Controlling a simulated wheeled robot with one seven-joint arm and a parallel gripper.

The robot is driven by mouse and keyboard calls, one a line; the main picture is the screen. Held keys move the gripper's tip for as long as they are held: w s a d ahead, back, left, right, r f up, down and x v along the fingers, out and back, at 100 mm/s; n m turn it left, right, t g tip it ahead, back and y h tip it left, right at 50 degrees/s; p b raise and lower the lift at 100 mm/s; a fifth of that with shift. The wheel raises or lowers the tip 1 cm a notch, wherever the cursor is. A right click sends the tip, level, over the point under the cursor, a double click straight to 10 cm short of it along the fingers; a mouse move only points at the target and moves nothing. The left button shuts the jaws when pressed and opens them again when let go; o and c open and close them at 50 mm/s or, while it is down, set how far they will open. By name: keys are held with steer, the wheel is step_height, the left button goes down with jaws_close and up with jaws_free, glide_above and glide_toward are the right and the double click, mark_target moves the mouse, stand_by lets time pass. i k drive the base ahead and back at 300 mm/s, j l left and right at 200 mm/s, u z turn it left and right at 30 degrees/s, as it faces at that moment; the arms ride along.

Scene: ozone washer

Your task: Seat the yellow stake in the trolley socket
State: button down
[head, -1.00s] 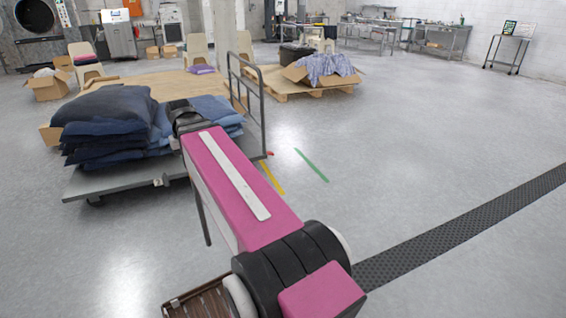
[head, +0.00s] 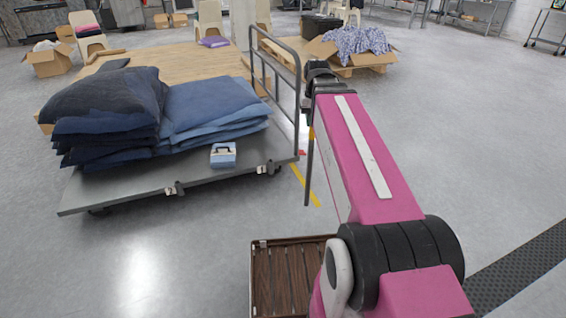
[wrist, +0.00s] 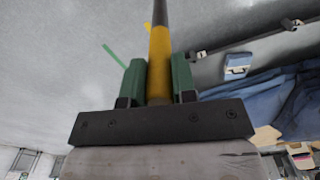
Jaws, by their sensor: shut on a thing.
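My gripper (wrist: 157,82) is shut on the yellow stake (wrist: 159,58), which stands between its two green fingers. The stake is yellow near the fingers and dark towards its far end. In the head view the stake (head: 308,170) hangs roughly upright over the floor, just right of the trolley and apart from it. The grey flat trolley (head: 120,198) has two small bracket-like fittings on its near edge, one left (head: 174,188) and one near the right corner (head: 264,168). They also show in the wrist view (wrist: 290,24). Their openings are too small to make out.
Stacks of dark blue (head: 105,105) and lighter blue cloth (head: 208,105) lie on the trolley, with a small blue-white box (head: 223,155) near its front edge. A tube handle frame (head: 297,105) rises at its right end. A slatted brown tray (head: 285,275) is close by me.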

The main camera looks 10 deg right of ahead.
mark_target(129, 134)
steer(key=i+l, duration=0.1)
steer(key=i, duration=0.55)
steer(key=i+l, duration=0.1)
steer(key=i, duration=0.55)
